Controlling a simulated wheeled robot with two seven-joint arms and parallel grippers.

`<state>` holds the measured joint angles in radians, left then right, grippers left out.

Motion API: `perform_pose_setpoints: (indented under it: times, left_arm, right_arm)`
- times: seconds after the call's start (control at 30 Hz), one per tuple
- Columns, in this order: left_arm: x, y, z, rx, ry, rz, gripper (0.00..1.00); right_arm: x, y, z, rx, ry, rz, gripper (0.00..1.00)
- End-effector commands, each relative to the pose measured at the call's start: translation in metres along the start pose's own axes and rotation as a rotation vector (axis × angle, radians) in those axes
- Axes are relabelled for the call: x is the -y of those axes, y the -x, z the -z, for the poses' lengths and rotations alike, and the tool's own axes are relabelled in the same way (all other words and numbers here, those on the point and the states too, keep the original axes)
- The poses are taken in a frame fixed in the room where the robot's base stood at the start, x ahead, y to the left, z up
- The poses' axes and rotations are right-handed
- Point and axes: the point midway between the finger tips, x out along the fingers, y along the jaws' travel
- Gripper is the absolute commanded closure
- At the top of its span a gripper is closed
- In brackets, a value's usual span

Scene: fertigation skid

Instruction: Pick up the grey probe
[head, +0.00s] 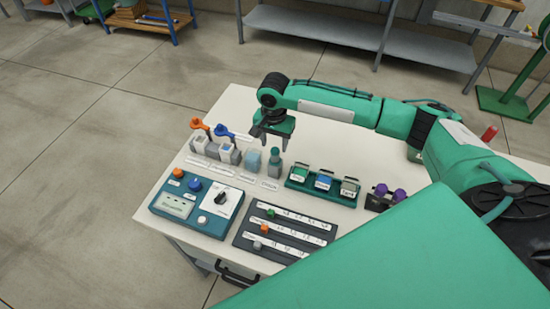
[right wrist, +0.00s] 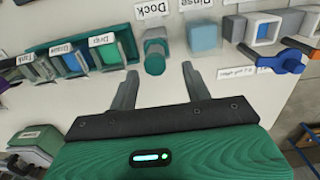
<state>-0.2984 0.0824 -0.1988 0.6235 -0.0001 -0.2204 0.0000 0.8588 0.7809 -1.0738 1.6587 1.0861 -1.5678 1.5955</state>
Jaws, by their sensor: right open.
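An upright teal-green piece with a rounded knob (head: 275,158) stands behind the row of white labels. In the right wrist view this knobbed piece (right wrist: 154,57) stands by the label reading Dock; it looks more green than grey, so I cannot tell if it is the grey probe. My right gripper (head: 271,138) is open and empty, pointing down just behind and above this piece. In the right wrist view its fingertips (right wrist: 159,70) are apart, with the piece just beyond the gap between them. My left gripper is not in view.
A pale blue block (head: 252,161) stands left of the knobbed piece, with blue (head: 223,132) and orange (head: 199,125) handled valves further left. A green tray (head: 330,195) of three labelled bins stands to the right. A control box (head: 178,207) and slider panel (head: 262,248) lie in front.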

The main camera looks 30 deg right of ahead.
Motion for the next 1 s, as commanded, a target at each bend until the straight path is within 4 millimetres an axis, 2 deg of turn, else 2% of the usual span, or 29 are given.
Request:
perform_pose_setpoints:
  times: [0.17, 0.3, 0.4, 0.67, 0.87, 1.0]
  left_arm:
    - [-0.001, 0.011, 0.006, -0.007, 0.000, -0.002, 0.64]
    - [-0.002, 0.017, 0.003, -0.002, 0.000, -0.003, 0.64]
    - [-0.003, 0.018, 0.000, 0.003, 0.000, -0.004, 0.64]
    - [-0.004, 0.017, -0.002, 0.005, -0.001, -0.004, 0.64]
    - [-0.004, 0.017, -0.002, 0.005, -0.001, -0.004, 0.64]
    - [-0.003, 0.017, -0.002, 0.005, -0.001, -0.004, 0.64]
  right_arm:
    - [-0.004, -0.018, -0.003, 0.000, 0.000, -0.005, 0.51]
    - [-0.005, -0.040, -0.005, 0.001, 0.000, -0.003, 0.51]
    - [-0.005, -0.049, -0.005, 0.000, 0.000, -0.002, 0.51]
    - [-0.005, -0.053, -0.005, -0.001, 0.001, -0.001, 0.51]
    - [-0.005, -0.052, -0.005, -0.001, 0.001, -0.001, 0.90]
    - [-0.005, -0.052, -0.005, -0.001, 0.000, 0.000, 0.91]
